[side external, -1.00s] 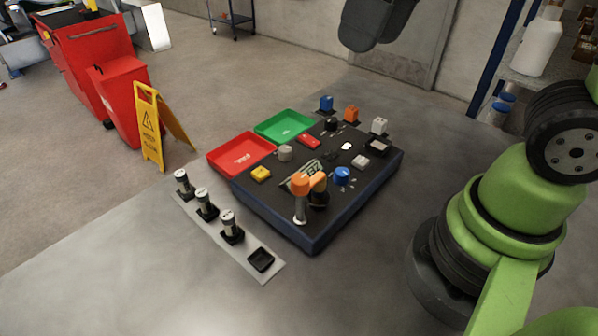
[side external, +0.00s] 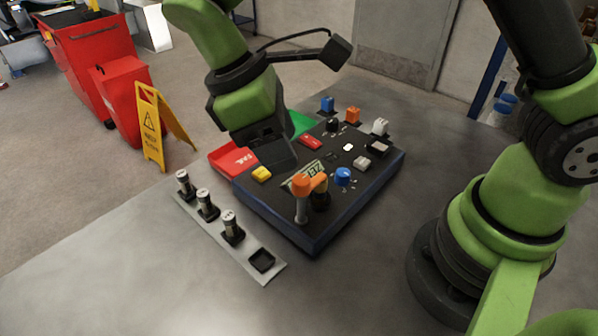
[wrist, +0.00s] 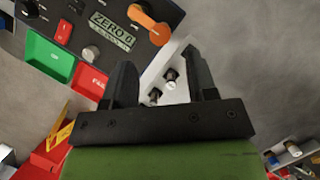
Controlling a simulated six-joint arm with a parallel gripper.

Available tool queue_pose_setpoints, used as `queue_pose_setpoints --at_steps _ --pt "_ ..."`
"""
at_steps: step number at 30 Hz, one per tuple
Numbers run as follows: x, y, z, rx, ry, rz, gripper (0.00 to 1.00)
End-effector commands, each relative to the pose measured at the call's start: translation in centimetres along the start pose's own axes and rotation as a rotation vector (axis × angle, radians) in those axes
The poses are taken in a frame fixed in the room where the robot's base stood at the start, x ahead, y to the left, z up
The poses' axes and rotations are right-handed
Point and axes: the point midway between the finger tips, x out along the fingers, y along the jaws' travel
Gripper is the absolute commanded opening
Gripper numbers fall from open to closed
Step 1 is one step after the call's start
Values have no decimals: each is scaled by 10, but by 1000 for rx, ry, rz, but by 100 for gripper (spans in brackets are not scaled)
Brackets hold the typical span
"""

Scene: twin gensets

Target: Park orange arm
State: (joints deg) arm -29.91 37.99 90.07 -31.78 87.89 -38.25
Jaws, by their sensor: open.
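The orange arm (side external: 305,185) is a lever on a grey post near the front of the dark panel (side external: 310,232), beside a printed plate (side external: 313,170). It also shows at the top of the wrist view (wrist: 150,24), with the plate reading ZERO 0 (wrist: 110,28) to its left. My gripper (side external: 285,160) is over the left part of the panel, behind and left of the orange arm and apart from it. In the wrist view its two black fingers are spread with nothing held (wrist: 160,75). My gripper hides the panel's grey knob in the side view.
A red tray (side external: 228,160) and green tray (side external: 302,122) lie beside the panel. A pale strip (side external: 270,274) in front holds several upright cylinders and an empty black socket (side external: 262,260). Blue (side external: 343,176) and yellow (side external: 261,173) knobs flank the orange arm. A yellow sign (side external: 160,125) stands left.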

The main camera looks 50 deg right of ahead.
Motion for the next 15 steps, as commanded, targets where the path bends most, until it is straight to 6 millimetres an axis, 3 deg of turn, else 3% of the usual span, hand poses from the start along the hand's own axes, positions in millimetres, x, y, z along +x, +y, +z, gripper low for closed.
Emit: queue_pose_setpoints --at_steps 9,15 --pt "52 0 1 1 -2 -2 52" --pt "64 0 0 2 2 -3 52"
